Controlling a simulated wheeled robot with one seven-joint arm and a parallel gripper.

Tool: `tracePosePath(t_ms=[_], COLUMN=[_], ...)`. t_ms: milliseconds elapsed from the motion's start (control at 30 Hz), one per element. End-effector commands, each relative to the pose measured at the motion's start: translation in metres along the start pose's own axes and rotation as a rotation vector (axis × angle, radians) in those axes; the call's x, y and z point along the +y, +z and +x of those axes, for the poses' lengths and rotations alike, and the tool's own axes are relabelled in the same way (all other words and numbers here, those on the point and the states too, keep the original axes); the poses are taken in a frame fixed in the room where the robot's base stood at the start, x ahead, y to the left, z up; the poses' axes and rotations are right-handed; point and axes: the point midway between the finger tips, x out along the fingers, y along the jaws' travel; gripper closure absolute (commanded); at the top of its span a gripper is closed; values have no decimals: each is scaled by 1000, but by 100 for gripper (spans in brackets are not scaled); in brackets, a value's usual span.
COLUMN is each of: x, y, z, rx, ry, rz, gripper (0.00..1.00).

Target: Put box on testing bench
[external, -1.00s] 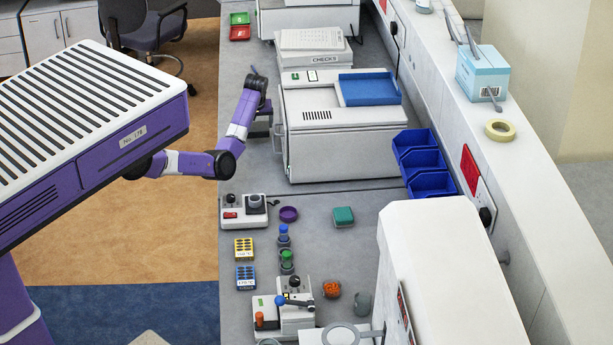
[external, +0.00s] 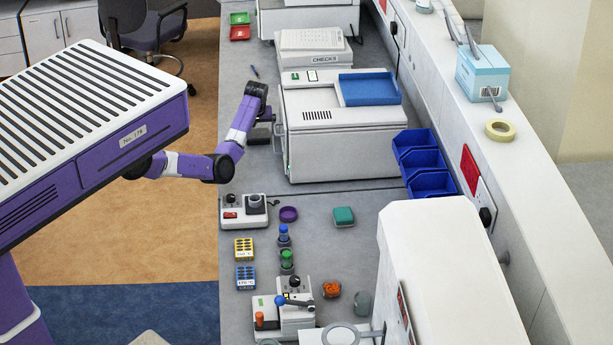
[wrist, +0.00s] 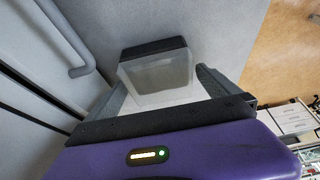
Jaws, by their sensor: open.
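A small box (wrist: 158,74) with a dark grey edge and a pale, translucent-looking face shows in the wrist view. It lies ahead of my gripper (wrist: 162,88), between its two spread fingers. The fingers are apart and I see no clear grip on the box. In the external view my gripper (external: 266,115) is low over the grey bench (external: 360,230), just left of a large white machine. A dark shape (external: 259,136) beside it may be the box; it is too small to tell.
The white machine (external: 340,135) with a blue tray on top stands close right of my gripper; its handle (wrist: 85,68) is near in the wrist view. A joystick box (external: 244,211), coloured blocks and a small press stand nearer. Blue bins (external: 425,165) are at the right.

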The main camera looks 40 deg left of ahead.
Motion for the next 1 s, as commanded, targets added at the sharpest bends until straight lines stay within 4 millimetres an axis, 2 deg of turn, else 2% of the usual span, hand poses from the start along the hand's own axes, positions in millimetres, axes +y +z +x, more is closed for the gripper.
tracePosePath(t_ms=[167, 500, 600, 800, 1000], x=[1, 1, 1, 1, 1], y=[-1, -1, -1, 0, 0], z=[-25, -92, -106, -119, -120], rx=[4, 3, 2, 1, 1], ry=[3, 3, 1, 1, 1], rz=[-1, -1, -1, 0, 1], gripper=[0, 0, 0, 0, 0])
